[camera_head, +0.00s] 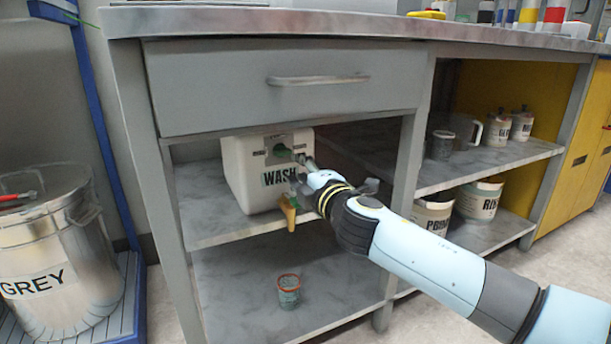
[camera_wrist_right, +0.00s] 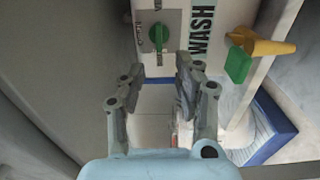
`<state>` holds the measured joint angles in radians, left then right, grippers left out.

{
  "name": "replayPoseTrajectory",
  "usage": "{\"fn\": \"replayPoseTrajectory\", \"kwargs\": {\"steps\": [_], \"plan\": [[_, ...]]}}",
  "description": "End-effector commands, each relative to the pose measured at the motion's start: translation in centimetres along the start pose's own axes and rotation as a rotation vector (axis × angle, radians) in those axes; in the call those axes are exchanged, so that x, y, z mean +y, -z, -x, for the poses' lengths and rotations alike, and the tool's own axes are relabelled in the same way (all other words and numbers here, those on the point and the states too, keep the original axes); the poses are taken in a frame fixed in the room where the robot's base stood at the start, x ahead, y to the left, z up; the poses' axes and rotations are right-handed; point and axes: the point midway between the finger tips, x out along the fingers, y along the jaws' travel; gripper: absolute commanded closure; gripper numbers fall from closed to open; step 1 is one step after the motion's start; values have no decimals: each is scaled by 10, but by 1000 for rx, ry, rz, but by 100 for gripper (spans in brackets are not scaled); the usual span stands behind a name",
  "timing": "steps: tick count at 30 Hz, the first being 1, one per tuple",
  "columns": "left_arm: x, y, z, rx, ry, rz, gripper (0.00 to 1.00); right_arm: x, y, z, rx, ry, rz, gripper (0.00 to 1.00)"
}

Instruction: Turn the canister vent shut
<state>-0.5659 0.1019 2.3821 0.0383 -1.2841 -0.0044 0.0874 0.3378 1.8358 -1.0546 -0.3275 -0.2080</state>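The white canister marked WASH (camera_head: 236,172) stands on the upper shelf under the drawer. Its green vent knob (camera_head: 283,150) sits on a grey plate on the front face; the far side of the knob is partly hidden. In the right wrist view the green vent knob (camera_wrist_right: 158,37) lies just beyond the fingertips, roughly between them, with its bar along the picture's vertical. My right gripper (camera_head: 304,168) is at the canister front; in the wrist view the right gripper (camera_wrist_right: 159,80) is open and empty, apart from the knob. My left gripper is not in view.
A yellow spout (camera_head: 289,212) with a green tap handle (camera_wrist_right: 238,65) sticks out low on the canister. The drawer (camera_head: 290,85) overhangs above. A small cup (camera_head: 288,290) stands on the lower shelf. A GREY bin (camera_head: 55,255) is at left; a shelf post (camera_head: 405,190) is at right.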

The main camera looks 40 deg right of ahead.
Motion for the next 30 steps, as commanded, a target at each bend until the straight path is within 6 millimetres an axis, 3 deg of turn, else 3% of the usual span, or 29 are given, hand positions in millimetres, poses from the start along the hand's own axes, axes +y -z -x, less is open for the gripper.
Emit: {"fn": "replayPoseTrajectory", "kwargs": {"steps": [3,7,24,28,30], "plan": [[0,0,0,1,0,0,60,0,0,19,1,1,1,67],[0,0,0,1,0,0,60,0,0,28,0,-1,1,67],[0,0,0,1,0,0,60,0,0,30,0,0,1,67],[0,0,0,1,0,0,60,-19,-1,44,-1,39,2,67],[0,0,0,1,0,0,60,-42,0,67,-4,93,-12,67]]}}
